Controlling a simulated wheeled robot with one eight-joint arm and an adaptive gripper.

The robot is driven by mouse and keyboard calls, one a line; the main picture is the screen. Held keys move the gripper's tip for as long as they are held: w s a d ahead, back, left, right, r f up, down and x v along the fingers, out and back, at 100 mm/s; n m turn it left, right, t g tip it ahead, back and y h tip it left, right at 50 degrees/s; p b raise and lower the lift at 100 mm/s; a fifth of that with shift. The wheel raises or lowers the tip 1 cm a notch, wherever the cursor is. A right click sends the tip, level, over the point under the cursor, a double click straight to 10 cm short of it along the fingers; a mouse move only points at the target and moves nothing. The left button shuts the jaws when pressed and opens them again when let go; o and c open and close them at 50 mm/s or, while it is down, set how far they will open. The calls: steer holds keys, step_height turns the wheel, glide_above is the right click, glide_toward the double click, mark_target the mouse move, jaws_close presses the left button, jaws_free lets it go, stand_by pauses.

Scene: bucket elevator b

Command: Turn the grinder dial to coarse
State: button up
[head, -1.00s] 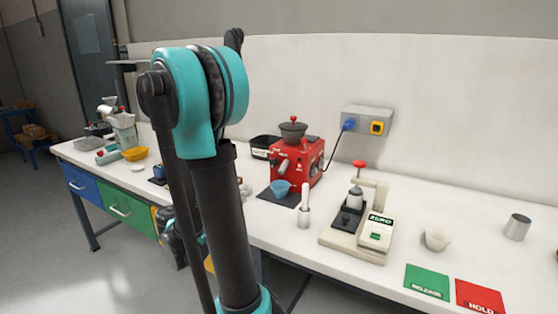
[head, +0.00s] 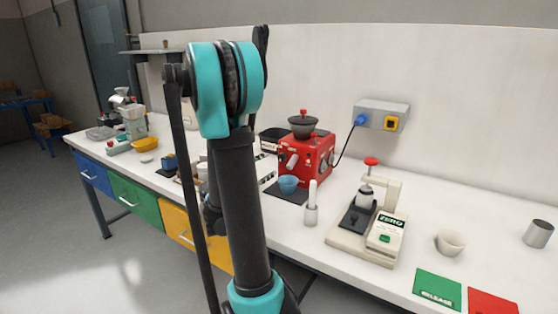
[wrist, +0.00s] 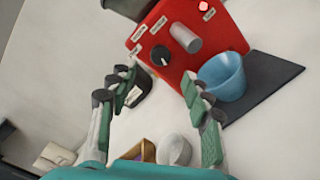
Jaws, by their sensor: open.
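The red grinder (head: 305,160) stands on the bench in the head view, with a dark hopper (head: 303,125) on top. In the wrist view the red grinder face (wrist: 185,25) shows a round black dial (wrist: 160,56) with a pale pointer mark, beside a grey cylindrical spout (wrist: 186,38). Small labels sit around the dial, too small to read. My gripper (wrist: 160,98) is open and empty, its two green-padded fingers short of the grinder face, with the dial beyond the gap between them. In the head view my arm hides the gripper.
A blue cup (wrist: 222,76) stands on a dark mat (wrist: 265,85) below the spout, close to my right finger. A white holder (head: 311,210), a scale (head: 380,235) and a socket box (head: 381,115) with the grinder's cable are to the right.

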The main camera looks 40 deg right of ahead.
mark_target(280, 158)
steer(key=x, duration=0.7)
steer(key=shift+w+d+f, duration=0.1)
steer(key=shift+d, duration=0.25)
jaws_close()
